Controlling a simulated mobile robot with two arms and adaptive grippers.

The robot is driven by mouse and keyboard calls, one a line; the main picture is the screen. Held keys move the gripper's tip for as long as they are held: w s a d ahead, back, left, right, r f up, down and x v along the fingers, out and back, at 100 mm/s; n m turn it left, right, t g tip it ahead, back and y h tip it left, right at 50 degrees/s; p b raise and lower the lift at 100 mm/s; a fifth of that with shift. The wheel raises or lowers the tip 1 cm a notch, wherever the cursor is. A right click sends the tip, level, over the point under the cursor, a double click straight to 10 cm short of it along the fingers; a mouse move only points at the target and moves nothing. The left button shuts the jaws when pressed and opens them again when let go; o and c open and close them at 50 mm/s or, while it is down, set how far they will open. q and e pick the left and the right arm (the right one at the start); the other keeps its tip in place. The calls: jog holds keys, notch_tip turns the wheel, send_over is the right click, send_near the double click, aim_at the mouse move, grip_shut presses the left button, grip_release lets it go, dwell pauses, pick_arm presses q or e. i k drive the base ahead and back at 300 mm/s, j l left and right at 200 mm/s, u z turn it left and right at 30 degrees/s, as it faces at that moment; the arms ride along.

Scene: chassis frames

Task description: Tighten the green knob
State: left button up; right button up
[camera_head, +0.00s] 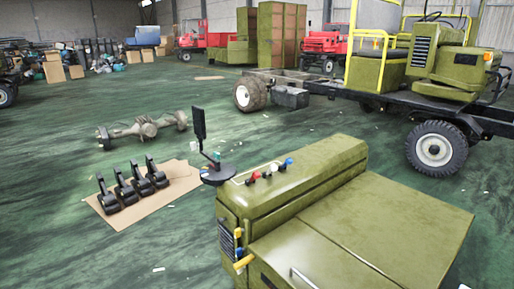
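An olive-green metal cabinet (310,185) stands in the front centre. A row of small coloured knobs sits along its top: a red knob (256,175), a white knob (274,167) and a blue knob (289,161) stand out. I cannot make out a green knob for certain in this row. A small teal-green piece (217,157) shows above a dark round disc (218,176) at the cabinet's left corner; I cannot tell whether it is a knob. Neither of my grippers is in view.
A thin black upright panel (199,124) rises by the disc. Several black pedal-like parts (132,184) lie on a cardboard sheet (179,186) at left. An axle (143,129) lies on the floor behind. A truck chassis (400,95) stands at right. Open green floor (50,165) lies at left.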

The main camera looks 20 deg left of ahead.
aim_at(216, 155)
jog(key=i+j+z, duration=0.2)
jog(key=j, duration=0.2)
jog(key=i+j+z, duration=0.15)
jog(key=j, duration=0.3)
jog(key=i+j+z, duration=0.2)
jog(key=j, duration=0.25)
jog(key=j+z, duration=0.2)
jog(key=j, duration=0.25)
jog(key=i+j+z, duration=0.15)
jog(key=j, duration=0.3)
jog(key=k, duration=0.05)
